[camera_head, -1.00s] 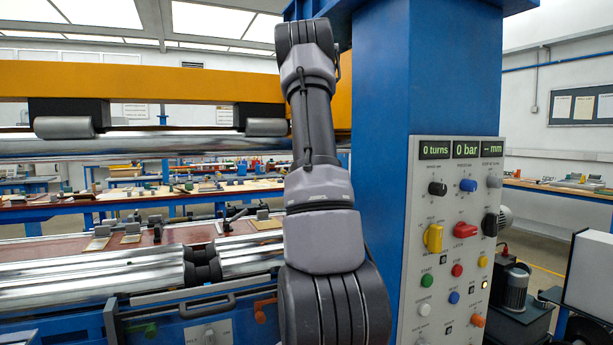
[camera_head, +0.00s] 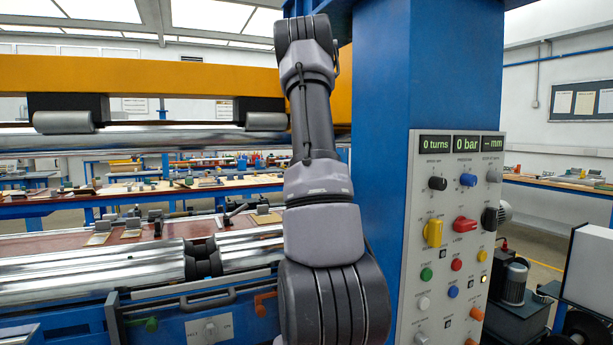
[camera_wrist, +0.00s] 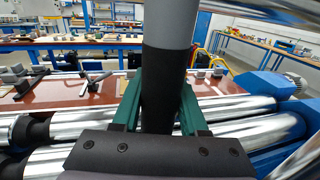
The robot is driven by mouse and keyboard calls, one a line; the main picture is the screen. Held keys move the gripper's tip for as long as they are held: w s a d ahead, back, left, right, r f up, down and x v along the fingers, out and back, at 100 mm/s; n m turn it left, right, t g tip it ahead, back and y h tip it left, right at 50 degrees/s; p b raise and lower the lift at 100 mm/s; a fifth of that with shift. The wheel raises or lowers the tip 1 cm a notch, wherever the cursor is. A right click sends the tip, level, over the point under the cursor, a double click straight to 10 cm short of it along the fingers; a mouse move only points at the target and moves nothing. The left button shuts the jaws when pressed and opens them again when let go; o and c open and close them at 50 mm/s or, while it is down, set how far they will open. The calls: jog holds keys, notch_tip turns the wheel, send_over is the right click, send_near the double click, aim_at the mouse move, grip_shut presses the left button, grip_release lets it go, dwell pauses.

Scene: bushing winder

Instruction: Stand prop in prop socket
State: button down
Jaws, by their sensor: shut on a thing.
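My gripper (camera_wrist: 160,98) shows in the wrist view with its two green fingers shut on the prop (camera_wrist: 168,55). The prop is a thick round bar, black where the fingers hold it and grey above. It runs roughly upright and leaves the top of the wrist view. Its lower end is hidden behind the gripper body. In the head view my arm covers the middle, and neither the gripper nor the prop shows. I cannot make out the prop socket in either view.
Steel rollers (camera_head: 90,270) lie across the machine below a yellow beam (camera_head: 150,78). A blue column (camera_head: 380,110) and a control panel (camera_head: 450,240) reading "0 turns" and "0 bar" stand right of my arm. A red-brown table (camera_wrist: 60,98) with small parts lies behind the rollers.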

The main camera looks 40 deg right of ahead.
jog(key=shift+f, duration=0.1)
jog(key=shift+c, duration=1.8)
grip_release()
jog(key=shift+f, duration=0.1)
jog(key=v, duration=1.1)
jog(key=shift+w, duration=0.1)
